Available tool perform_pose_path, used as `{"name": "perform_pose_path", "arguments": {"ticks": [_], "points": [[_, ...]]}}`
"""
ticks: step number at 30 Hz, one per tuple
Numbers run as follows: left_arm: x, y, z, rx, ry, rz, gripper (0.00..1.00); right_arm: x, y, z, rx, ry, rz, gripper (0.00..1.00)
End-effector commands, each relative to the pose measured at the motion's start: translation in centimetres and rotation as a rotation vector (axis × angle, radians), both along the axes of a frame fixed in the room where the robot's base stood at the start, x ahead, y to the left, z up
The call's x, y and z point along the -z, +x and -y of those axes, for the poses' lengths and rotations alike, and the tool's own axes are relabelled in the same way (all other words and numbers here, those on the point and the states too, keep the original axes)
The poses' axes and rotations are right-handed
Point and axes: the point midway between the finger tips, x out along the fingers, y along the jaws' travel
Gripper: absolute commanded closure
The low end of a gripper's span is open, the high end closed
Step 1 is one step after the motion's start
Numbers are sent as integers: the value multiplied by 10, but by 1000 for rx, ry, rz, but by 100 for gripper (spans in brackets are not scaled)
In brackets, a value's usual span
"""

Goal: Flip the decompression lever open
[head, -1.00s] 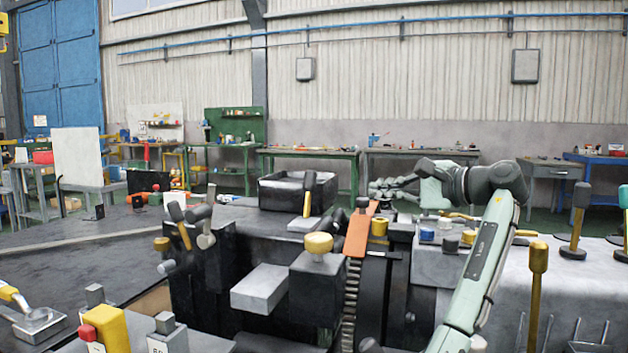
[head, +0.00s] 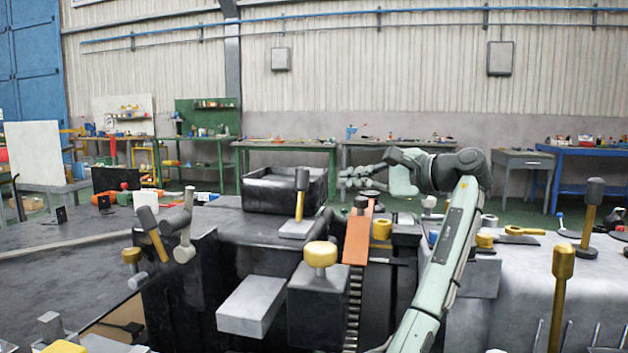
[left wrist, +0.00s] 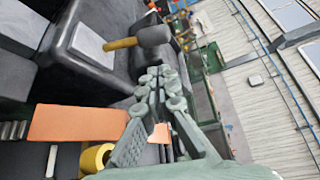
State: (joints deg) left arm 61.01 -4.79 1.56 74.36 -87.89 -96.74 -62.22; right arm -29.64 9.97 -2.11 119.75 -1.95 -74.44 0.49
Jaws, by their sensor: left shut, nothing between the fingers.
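No part is marked as the decompression lever, so I cannot tell which one it is. A lever-like piece with a dark head and yellow handle (head: 302,195) stands upright on a pale plate on the dark machine block; it also shows in the left wrist view (left wrist: 140,38). A tilted dark-headed piece with a yellow shaft (head: 153,236) and a grey lever (head: 184,228) are at the block's left end. My left gripper (head: 348,178) is shut and empty, above and right of the yellow-handled piece, not touching it. In the wrist view its fingers (left wrist: 163,82) are together. My right gripper is out of view.
An orange strip (head: 358,232) lies below my left gripper, with a yellow knob (head: 381,229) beside it. A yellow round knob (head: 320,255) stands in front. A black bin (head: 284,190) is behind. Mallets (head: 590,215) stand at the right. The dark surface at left (head: 70,265) is mostly clear.

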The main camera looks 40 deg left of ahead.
Motion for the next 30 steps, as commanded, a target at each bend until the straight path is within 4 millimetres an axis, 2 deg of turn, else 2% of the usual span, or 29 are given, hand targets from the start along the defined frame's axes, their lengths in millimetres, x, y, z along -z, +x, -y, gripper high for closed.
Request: {"name": "perform_pose_path", "arguments": {"ticks": [8,11,21,25,30], "points": [[1,0,-6,-1,0,0,100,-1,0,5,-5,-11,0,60],[3,0,-18,-2,0,0,100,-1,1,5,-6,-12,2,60],[13,0,-77,-2,1,-1,100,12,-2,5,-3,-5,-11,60],[16,0,-91,-1,0,-1,100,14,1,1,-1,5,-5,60],[18,0,-98,0,0,0,100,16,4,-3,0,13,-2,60]]}}
